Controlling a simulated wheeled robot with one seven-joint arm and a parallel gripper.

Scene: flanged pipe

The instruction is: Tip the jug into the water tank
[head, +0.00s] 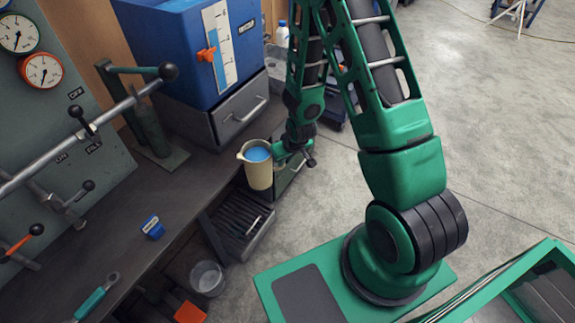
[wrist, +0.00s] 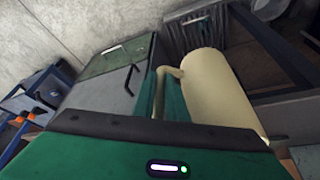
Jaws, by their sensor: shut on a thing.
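The jug (head: 258,172) is cream coloured, with blue liquid showing at its open top. It looks about upright in the head view, in the air off the bench's front edge. My gripper (head: 280,152) is shut on its handle side. The wrist view shows the jug (wrist: 217,95) and its handle (wrist: 160,90), with a teal finger beside the handle; the exact grip is partly hidden. The water tank (head: 190,58) is a blue box with a white scale (head: 219,48) and orange marker. It stands on a grey drawer unit behind the jug, apart from it. Its opening is not clear.
The dark bench (head: 95,215) carries a small blue block (head: 152,227) and a green-handled tool (head: 97,297). A panel with gauges (head: 42,70) and projecting levers stands at the left.

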